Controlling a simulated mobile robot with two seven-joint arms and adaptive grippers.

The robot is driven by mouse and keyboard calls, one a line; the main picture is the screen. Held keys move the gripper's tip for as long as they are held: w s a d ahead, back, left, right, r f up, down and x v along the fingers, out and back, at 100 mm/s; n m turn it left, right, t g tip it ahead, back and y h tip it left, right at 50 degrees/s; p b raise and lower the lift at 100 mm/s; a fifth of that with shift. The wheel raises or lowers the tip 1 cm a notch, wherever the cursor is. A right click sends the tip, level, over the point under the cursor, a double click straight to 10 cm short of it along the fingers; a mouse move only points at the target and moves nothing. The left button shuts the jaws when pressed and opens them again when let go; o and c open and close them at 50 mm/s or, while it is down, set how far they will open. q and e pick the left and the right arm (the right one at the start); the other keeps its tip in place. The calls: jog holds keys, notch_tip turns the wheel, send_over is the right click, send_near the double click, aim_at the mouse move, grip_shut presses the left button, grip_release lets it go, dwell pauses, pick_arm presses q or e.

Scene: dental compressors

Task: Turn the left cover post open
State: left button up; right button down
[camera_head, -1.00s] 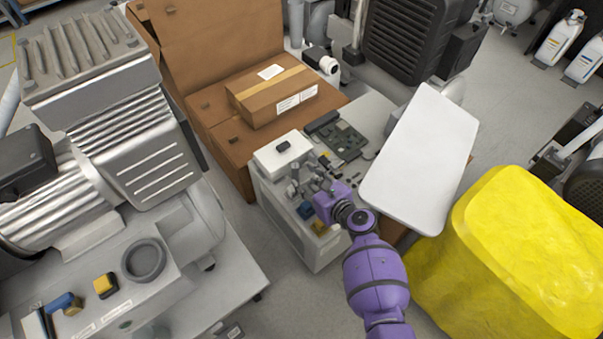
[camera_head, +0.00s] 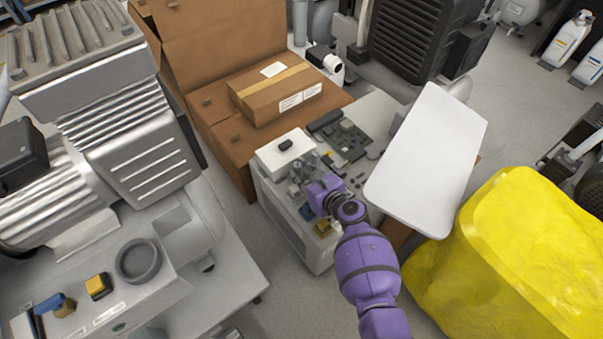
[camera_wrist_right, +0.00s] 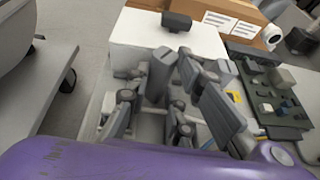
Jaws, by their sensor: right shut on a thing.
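The open unit (camera_head: 300,235) is a white housing with a white block with a dark knob at its back left. In the right wrist view, a grey upright post (camera_wrist_right: 160,75) stands in front of the white block (camera_wrist_right: 170,35). My right gripper (camera_wrist_right: 170,105) has its dark fingers on both sides of this post and is shut on it. In the head view, my right gripper (camera_head: 300,178) reaches over the unit, and my purple wrist hides much of the post. Whether the post is turned is hard to tell. My left gripper is not in view.
A white panel (camera_head: 428,160) stands tilted right of my right arm. A yellow covered bulk (camera_head: 510,255) is at the lower right. Cardboard boxes (camera_head: 290,92) stand behind the unit. A large compressor (camera_head: 90,130) fills the left. A circuit board (camera_head: 342,140) lies behind the gripper.

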jog(key=shift+s+a+r+m+t+h+p, duration=0.1)
jog(key=shift+a+m+t+h+p, duration=0.1)
jog(key=shift+m+h+p, duration=0.2)
jog(key=shift+a+r+m+t+h+p, duration=0.1)
jog(key=shift+a+m+t+h+p, duration=0.1)
jog(key=shift+m+h+p, duration=0.15)
jog(key=shift+m+h, duration=0.45)
jog(key=shift+h, duration=0.1)
jog(key=shift+f+m+t+h, duration=0.2)
jog(key=shift+m+t+h, duration=0.1)
jog(key=shift+m+h, duration=0.45)
jog(key=c, duration=1.6)
grip_release()
jog(key=shift+o, duration=0.2)
jog(key=shift+d, duration=0.1)
